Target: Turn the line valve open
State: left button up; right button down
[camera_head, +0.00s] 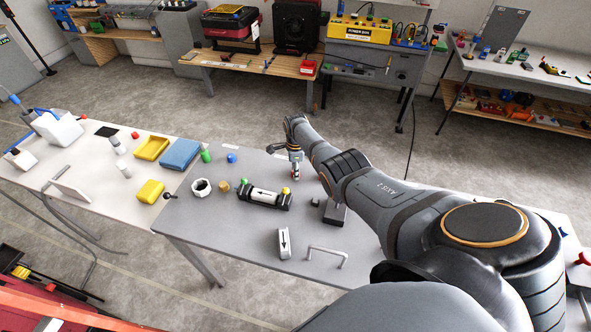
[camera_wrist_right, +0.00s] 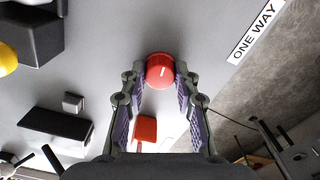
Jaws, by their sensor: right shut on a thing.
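My right gripper (camera_head: 296,160) reaches down over the far part of the grey table, at the end of my right arm. In the right wrist view, its two fingers (camera_wrist_right: 160,80) are closed on opposite sides of a round red knob (camera_wrist_right: 160,70) with a small pale mark on top. The knob appears to be the line valve's handle; the valve body under it is hidden. A red square piece (camera_wrist_right: 145,129) shows between the fingers, nearer the palm. My left gripper is not in view.
A clear cartridge with an arrow lies in a black holder (camera_head: 264,196), near a white ring (camera_head: 201,188). A white arrow block (camera_head: 284,243) and a grey handle (camera_head: 327,253) stand in front. A "ONE WAY" label (camera_wrist_right: 256,32) lies near the table edge.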

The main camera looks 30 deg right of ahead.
jog(key=shift+d+m, duration=0.1)
jog(key=shift+m, duration=0.6)
jog(key=c, duration=1)
grip_release()
jog(key=shift+r, duration=0.1)
notch_tip(320, 180, up, 12)
jog(key=shift+f, duration=0.1)
